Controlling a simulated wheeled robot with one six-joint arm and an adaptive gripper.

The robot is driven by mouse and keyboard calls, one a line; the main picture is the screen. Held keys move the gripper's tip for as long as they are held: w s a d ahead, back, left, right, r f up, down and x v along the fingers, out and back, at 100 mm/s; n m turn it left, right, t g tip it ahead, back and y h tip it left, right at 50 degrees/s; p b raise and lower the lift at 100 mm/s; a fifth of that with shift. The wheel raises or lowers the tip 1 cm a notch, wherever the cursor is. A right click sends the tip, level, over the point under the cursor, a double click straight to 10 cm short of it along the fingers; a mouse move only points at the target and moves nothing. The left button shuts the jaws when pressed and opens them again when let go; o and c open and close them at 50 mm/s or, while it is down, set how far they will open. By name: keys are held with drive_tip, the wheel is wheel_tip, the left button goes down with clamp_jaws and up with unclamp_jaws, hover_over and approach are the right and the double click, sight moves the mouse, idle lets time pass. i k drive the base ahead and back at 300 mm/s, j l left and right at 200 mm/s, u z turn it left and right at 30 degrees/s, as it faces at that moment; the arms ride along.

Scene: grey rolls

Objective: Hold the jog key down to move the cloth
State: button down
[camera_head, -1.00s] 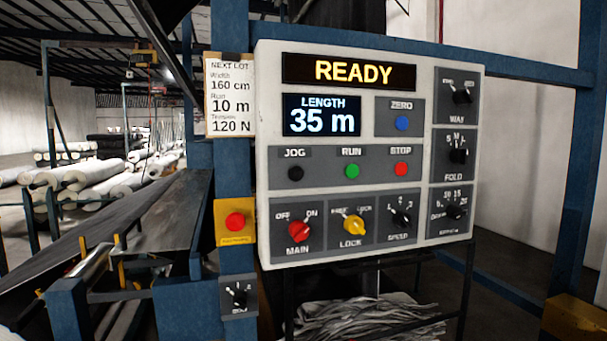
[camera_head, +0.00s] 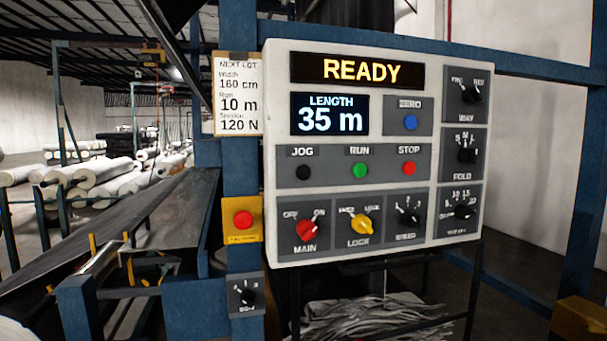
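The black JOG key (camera_head: 303,173) is a round button at the left of the middle row on the white control panel (camera_head: 278,120). Nothing touches it. The READY display (camera_head: 361,69) is lit in yellow at the top. The LENGTH display (camera_head: 330,115) reads 35 m. The red MAIN knob (camera_head: 307,230) and the yellow LOCK knob (camera_head: 361,224) sit in the bottom row. My gripper is not in view.
The green RUN button (camera_head: 360,170) and red STOP button (camera_head: 408,168) are right of JOG. A red emergency button (camera_head: 243,219) is on the yellow box at left. A lot card (camera_head: 238,97) hangs beside the panel. A blue frame post (camera_head: 578,170) stands at right.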

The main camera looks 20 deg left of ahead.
sight(302, 172)
drive_tip(key=u, duration=1.6)
drive_tip(key=k+j, duration=0.2)
drive_tip(key=k, duration=0.2)
